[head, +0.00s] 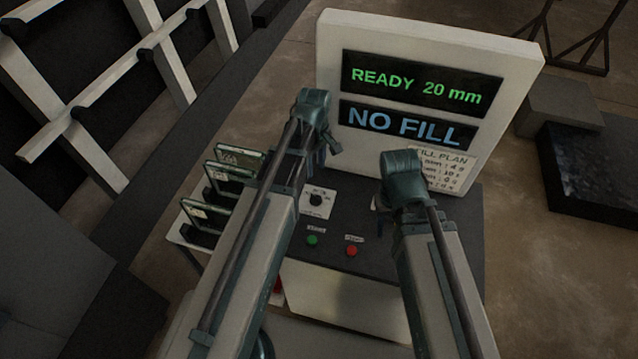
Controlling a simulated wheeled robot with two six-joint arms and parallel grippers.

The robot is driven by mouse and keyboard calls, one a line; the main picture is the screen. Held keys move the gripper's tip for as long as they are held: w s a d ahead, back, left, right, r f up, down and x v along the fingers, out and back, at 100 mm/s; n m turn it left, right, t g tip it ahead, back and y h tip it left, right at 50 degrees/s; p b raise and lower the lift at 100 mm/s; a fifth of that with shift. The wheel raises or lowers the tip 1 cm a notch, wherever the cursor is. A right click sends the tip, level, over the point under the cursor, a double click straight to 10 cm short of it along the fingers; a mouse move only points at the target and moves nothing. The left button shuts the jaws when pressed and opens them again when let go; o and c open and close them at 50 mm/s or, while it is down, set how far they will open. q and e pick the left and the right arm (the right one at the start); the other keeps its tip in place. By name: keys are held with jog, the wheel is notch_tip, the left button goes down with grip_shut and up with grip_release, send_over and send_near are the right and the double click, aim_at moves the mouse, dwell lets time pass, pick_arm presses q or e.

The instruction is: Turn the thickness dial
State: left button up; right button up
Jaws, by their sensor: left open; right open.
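A black dial (316,200) on a small white plate sits on the dark top of the console (330,235). Its label is too small to read, so I cannot tell whether it is the thickness dial. A second white plate (374,203) shows just right of it, mostly hidden by my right gripper. My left gripper (323,150) is open above and behind the black dial, apart from it in the picture. My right gripper (382,215) is open and points down over the second plate; contact there cannot be seen.
A display panel (422,98) behind the console reads "READY 20 mm" and "NO FILL", with a fill plan sheet (447,170) below. A green button (312,240) and a red button (352,251) sit at the front. Several framed glass panes (232,172) stand at left.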

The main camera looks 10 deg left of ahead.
aim_at(316, 196)
pick_arm(q)
jog(key=shift+s, duration=0.15)
pick_arm(e)
jog(key=shift+s, duration=0.15)
pick_arm(q)
notch_tip(316, 196, down, 14)
jog(key=b, duration=1.4)
jog(key=shift+r, duration=0.1)
pick_arm(e)
notch_tip(316, 196, down, 14)
jog(key=shift+r, duration=0.15)
pick_arm(q)
grip_shut()
